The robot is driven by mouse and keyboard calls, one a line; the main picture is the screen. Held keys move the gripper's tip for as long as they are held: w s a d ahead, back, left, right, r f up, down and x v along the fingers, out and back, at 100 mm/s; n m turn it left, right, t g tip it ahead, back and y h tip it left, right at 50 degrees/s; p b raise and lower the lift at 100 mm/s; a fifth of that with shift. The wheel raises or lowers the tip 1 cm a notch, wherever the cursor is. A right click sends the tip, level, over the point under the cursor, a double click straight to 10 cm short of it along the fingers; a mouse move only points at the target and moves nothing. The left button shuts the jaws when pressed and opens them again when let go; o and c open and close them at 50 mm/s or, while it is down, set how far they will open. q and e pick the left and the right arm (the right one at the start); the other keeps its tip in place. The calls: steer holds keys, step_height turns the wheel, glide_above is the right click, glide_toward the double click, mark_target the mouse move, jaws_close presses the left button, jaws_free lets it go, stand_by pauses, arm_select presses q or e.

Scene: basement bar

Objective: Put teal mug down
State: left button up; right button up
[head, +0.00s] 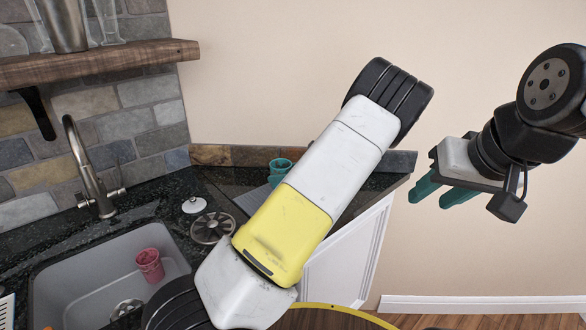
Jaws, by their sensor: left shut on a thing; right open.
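My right gripper (442,189) hangs in the air at the right, in front of the bare wall. Its teal fingers are apart and empty.
The dark counter (160,202) holds a grey sink (75,267) with a pink cup (149,265) inside. A faucet (92,180), a round metal strainer (212,228) and a small white lidded item (194,205) are nearby. A wooden shelf (110,62) overhangs at the upper left.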

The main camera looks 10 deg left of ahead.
arm_select(q)
steer(key=shift+f, duration=0.1)
steer(key=o, duration=1.7)
steer(key=shift+c, duration=0.2)
steer(key=v, duration=0.7)
steer(key=shift+s+d, duration=0.2)
steer(key=shift+d, duration=0.15)
